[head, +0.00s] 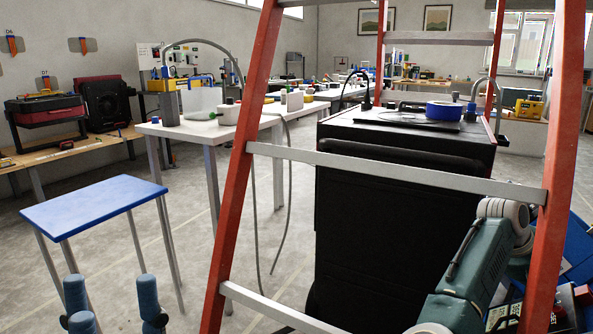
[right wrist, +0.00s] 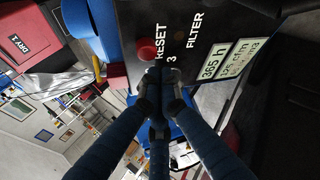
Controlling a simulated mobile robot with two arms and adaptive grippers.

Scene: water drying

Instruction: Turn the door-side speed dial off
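A dark control panel (right wrist: 190,20) fills the upper middle of the right wrist view. It bears a red button (right wrist: 147,49), the printed words RESET and FILTER, a "3" and a pale label reading 365 h (right wrist: 215,60). My right gripper (right wrist: 158,80) has its blue fingers drawn together at the tips, against or just in front of the panel beside the "3". No speed dial can be made out; the fingertips cover that spot. My left gripper (head: 113,300) is low at the left of the head view, fingers apart and empty.
A red ladder (head: 243,150) with grey rungs stands close in front. Behind it is a large black machine (head: 390,230) with a blue roll (head: 443,110) on top. A blue-topped table (head: 95,205) and a white table (head: 190,130) stand left, with open floor between.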

